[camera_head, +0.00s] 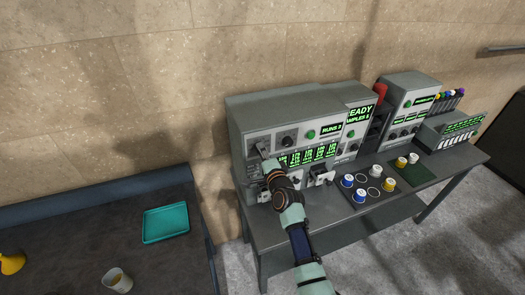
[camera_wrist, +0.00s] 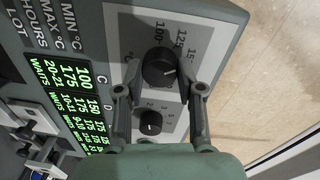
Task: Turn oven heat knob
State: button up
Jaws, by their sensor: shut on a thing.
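The oven (camera_head: 282,105) is a grey box with green displays at the back of the bench in the head view.
A mat with blue-and-white and yellow-and-white cups (camera_head: 361,196) lies right of my arm. More machines (camera_head: 408,95) stand further right on the bench (camera_head: 330,224). A teal tray (camera_head: 165,223) lies on the dark left table, with a cup (camera_head: 117,281) near its front.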

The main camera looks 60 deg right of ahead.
jog(key=shift+m, duration=0.8)
jog(key=o, duration=1.1)
jog(key=shift+o, duration=0.2)
jog(key=v, duration=1.2)
